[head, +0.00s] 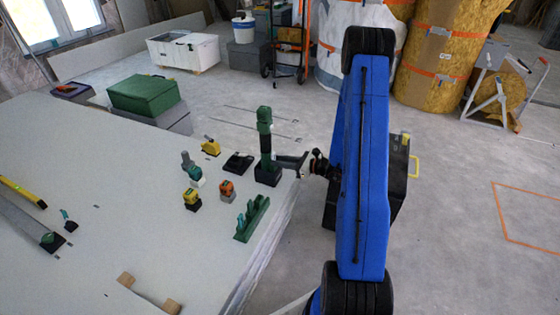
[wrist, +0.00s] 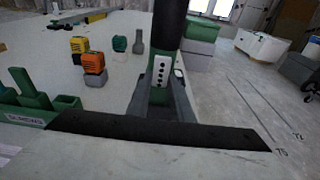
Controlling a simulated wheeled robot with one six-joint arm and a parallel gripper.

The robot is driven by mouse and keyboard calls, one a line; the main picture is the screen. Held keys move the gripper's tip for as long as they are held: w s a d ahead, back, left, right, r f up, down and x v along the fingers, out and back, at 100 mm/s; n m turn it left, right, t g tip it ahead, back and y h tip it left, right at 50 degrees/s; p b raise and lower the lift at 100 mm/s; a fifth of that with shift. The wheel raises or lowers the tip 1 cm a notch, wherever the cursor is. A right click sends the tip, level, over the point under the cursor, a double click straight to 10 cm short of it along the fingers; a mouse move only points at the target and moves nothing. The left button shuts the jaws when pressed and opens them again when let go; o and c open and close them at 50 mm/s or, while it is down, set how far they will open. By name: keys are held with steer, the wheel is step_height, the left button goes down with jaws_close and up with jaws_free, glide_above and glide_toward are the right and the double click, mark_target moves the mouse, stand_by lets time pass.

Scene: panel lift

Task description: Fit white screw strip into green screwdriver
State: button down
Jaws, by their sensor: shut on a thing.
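The green screwdriver (head: 265,125) stands upright near the table's right edge, with a dark lower body. No other white strip is clear. A green rack with upright slots (head: 252,218) stands in front; it also shows in the wrist view (wrist: 38,100).
An orange tool (head: 226,190), a yellow tool (head: 191,199), a teal tool (head: 195,175) and a dark tray (head: 238,163) stand close by on the pale table (head: 90,170). A green case (head: 143,95) stands at the back. The table's left middle is mostly clear.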

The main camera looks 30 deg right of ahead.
steer(key=shift+s+a+f, duration=0.1)
steer(key=shift+s+f, duration=0.1)
steer(key=shift+f, duration=0.4)
stand_by(0.9)
steer(key=c, duration=1.6)
jaws_free()
steer(key=shift+o, duration=0.6)
steer(key=v, duration=1.7)
steer(key=shift+d+r, duration=0.25)
steer(key=shift+r, duration=0.15)
steer(key=s+a+r+n+g, duration=0.5)
steer(key=a+r+n, duration=0.3)
steer(key=a, duration=0.3)
steer(key=s+a+r+n+g, duration=0.4)
steer(key=a+r+n+g, duration=0.3)
steer(key=a, duration=0.4)
steer(key=s+a+r+n+t+h, duration=0.3)
steer(key=s+r+n+h, duration=0.6)
steer(key=s, duration=0.8)
steer(key=shift+r+n+t+h, duration=0.4)
steer(key=shift+r+n+t, duration=0.2)
steer(key=shift+r+n, duration=1.4)
